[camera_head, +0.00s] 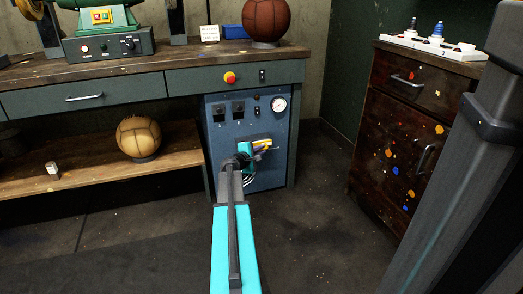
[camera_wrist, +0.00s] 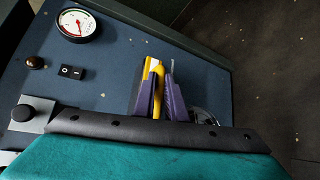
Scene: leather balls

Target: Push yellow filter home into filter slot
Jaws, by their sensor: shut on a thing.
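The yellow filter (camera_wrist: 158,80) shows in the wrist view as a narrow yellow strip between the purple fingers of my gripper (camera_wrist: 160,85). The gripper is shut on it, in front of the blue panel. In the head view the yellow filter (camera_head: 264,144) is a small yellow patch at the lower right of the panel, next to my gripper (camera_head: 258,150). My fingers and wrist cover most of the filter. The filter slot is hidden or too small to make out, so I cannot tell how deep the filter sits.
The blue panel (camera_head: 221,141) carries a round gauge (camera_head: 279,104) and switches; the gauge also shows in the wrist view (camera_wrist: 77,25). A workbench (camera_head: 160,65) overhangs the panel. A paint-spotted cabinet (camera_head: 405,135) stands to the right, with bare floor between.

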